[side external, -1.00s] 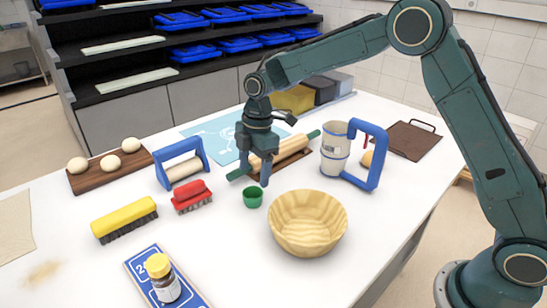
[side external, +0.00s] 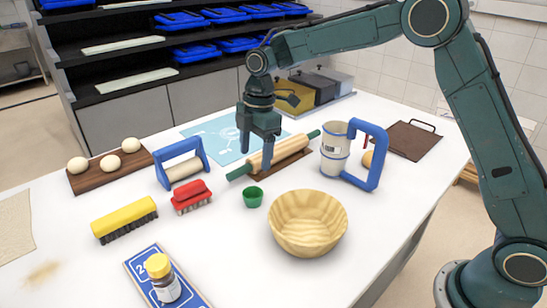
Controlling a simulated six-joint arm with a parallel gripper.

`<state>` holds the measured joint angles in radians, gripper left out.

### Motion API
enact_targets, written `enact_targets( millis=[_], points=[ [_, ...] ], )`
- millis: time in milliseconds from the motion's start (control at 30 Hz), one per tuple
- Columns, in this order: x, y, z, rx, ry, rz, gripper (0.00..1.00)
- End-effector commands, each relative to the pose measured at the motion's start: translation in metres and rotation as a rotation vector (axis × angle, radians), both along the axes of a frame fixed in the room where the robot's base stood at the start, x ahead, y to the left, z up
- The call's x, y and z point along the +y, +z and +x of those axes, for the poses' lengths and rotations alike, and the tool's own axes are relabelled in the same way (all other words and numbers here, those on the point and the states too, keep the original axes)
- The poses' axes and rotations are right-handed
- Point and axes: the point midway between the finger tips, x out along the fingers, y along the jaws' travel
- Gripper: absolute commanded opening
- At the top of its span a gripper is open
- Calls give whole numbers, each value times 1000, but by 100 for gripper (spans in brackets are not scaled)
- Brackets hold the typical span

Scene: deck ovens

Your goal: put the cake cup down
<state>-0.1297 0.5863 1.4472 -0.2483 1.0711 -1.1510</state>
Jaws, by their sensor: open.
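The small green cake cup (side external: 253,197) stands upright on the white table, just left of the wooden bowl. My gripper (side external: 256,160) is open and empty. It hangs with its fingers pointing down, above and behind the cup in the side view, in front of the rolling pin. The cup is clear of the fingers.
A wooden bowl (side external: 307,224) is right of the cup, and a red brush (side external: 192,197) is to its left. The rolling pin (side external: 281,155) lies behind on a brown board. A blue-handled white sifter (side external: 336,148) stands to the right. The table in front of the cup is clear.

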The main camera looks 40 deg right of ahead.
Motion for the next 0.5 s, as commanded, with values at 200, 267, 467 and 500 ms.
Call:
enact_targets(
  millis=[200,267,467,500],
  points=[
    [-3,8,-5,-7,-28,0,68],
    [-5,14,-9,-13,-51,0,68],
    [-16,45,-33,-41,-180,4,68],
    [-19,52,-39,-48,-214,6,68]
  ],
)
